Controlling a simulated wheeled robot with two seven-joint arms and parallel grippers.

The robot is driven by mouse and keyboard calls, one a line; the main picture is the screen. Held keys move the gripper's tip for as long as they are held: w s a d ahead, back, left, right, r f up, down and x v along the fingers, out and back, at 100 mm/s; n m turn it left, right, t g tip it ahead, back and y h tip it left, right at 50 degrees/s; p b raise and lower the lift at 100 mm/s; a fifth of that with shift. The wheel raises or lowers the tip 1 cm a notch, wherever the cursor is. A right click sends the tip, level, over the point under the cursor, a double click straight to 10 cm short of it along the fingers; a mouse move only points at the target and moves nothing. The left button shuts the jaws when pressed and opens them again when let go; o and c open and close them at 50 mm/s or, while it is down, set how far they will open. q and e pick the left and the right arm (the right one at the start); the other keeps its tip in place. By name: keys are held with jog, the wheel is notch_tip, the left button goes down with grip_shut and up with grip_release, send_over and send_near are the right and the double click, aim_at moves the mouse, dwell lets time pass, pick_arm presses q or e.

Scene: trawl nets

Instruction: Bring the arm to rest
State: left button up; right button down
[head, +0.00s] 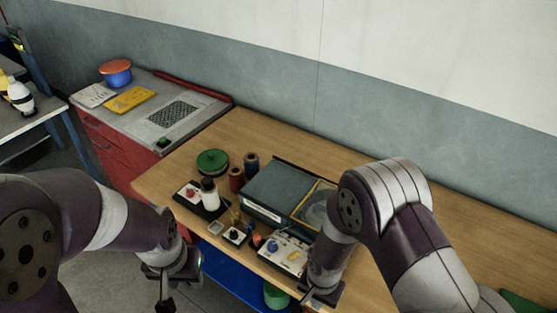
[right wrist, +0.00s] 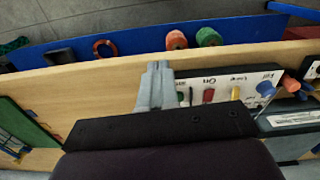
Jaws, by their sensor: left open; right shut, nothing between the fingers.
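My left arm comes in from the left in the head view, and its gripper (head: 166,295) hangs in front of the workbench, over the floor. It is open with nothing seen between the fingers. My right arm comes in from the right, and its gripper (head: 318,297) is at the bench's front edge, beside a white control panel. In the right wrist view the right gripper's fingers (right wrist: 155,87) are shut together and empty. They are above the wooden bench top (right wrist: 100,95), just left of the panel (right wrist: 220,88) with its labels and coloured switches.
A grey box machine (head: 275,188) stands on the bench, with thread spools (head: 237,179), a green reel (head: 212,162) and a white bottle (head: 209,193) to its left. A blue shelf (head: 225,270) lies below the front edge. The bench (head: 480,235) is mostly clear at right.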

pick_arm(q)
notch_tip(320, 180, down, 7)
jog(key=w+b, duration=0.1)
jog(key=b, duration=0.5)
jog(key=shift+w+b, duration=0.15)
jog(key=shift+b, duration=0.25)
pick_arm(e)
jog(key=s+d+r+n+t, duration=0.1)
jog(key=s+d+r+n, duration=0.1)
jog(key=d+r+n, duration=0.4)
notch_tip(320, 180, up, 5)
jog(key=d, duration=0.2)
jog(key=shift+d+f, duration=0.2)
jog(key=shift+d, duration=0.2)
pick_arm(q)
jog(key=shift+o, duration=0.3)
jog(key=shift+r, duration=0.1)
pick_arm(e)
jog(key=shift+s, duration=0.1)
